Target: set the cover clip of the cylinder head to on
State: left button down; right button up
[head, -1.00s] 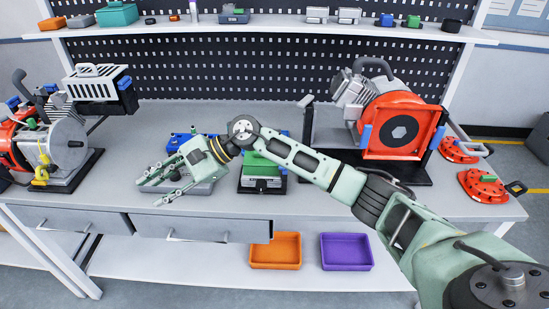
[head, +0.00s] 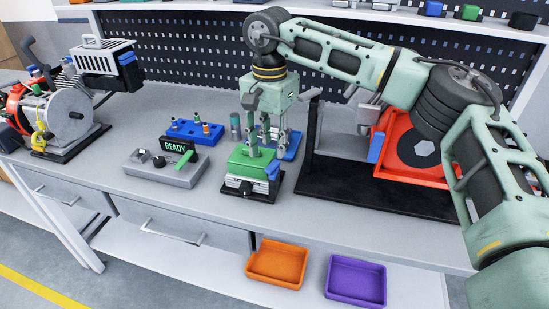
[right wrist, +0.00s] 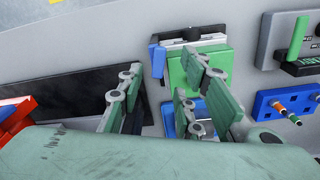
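A small block with a green cover (head: 250,163) and a ribbed metal body sits on a black base on the bench; it appears to be the cylinder head. A blue clip (head: 272,170) is on its right side. In the right wrist view the green cover (right wrist: 208,62) and the blue clip (right wrist: 158,60) also show. I cannot tell the clip's setting. My right gripper (head: 267,148) points down over the back of the block, fingers spread and empty. One finger overlaps the cover in view; contact is unclear. My left gripper is out of view.
A grey box with a READY display (head: 175,146) and green lever stands left of the block. A blue tray with small parts (head: 185,131) is behind it. A black stand (head: 340,190) with a red housing is right. Orange (head: 277,262) and purple (head: 355,281) bins lie below.

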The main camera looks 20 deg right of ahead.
aim_at(272, 165)
jog(key=f, duration=0.4)
jog(key=shift+d, duration=0.2)
jog(key=shift+f, duration=0.4)
grip_shut()
